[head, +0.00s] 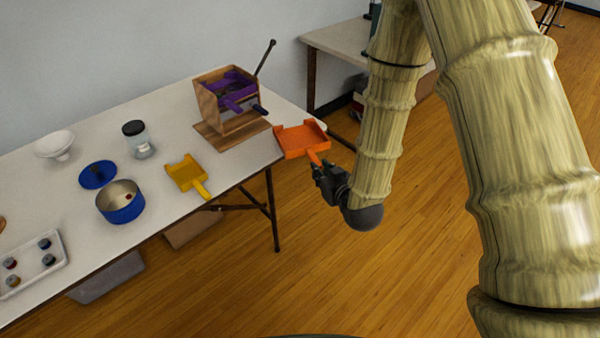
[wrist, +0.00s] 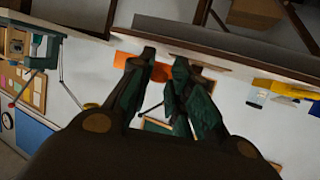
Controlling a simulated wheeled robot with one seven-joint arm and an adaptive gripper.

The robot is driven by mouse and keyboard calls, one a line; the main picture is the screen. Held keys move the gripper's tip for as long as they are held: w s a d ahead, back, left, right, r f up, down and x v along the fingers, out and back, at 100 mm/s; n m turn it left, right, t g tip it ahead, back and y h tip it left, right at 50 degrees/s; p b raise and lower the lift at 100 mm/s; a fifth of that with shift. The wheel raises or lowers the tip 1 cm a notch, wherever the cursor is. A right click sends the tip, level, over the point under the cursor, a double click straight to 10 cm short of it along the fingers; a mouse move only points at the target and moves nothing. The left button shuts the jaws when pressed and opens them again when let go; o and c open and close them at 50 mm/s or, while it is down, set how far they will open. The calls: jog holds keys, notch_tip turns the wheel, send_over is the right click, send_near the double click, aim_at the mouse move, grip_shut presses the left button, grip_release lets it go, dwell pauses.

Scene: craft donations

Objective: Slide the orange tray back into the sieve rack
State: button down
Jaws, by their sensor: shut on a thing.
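The orange tray (head: 300,140) is in the air just off the right end of the long white table, with its handle towards me. My gripper (head: 322,168) is shut on the tray's handle. In the wrist view the fingers (wrist: 165,75) close in front of an orange part of the tray (wrist: 128,60), and most of the tray is hidden. The wooden sieve rack (head: 214,103) stands on a wooden base near the table's far right corner. A purple tray (head: 236,98) sits in the rack. The orange tray is apart from the rack, to its lower right.
A blue pot (head: 121,213), blue lid (head: 97,175), lidded jar (head: 138,140), white funnel-like bowl (head: 55,145) and white tray (head: 54,262) stand left. A dark lever rises from the rack.

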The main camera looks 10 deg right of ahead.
aim_at(292, 156)
jog(key=w+a+r+n+g+y+b, duration=0.1)
jog(key=w+a+n+g+y+b, duration=0.1)
jog(key=w+a+n+y+b, duration=0.2)
jog(key=a, duration=0.3)
jog(key=shift+w+r+y+b, duration=0.3)
jog(key=shift+y, duration=0.1)
dwell(0.5)
jog(key=shift+a, duration=0.15)
jog(key=shift+w+a, duration=0.25)
jog(key=shift+w, duration=0.05)
jog(key=shift+r, duration=0.1)
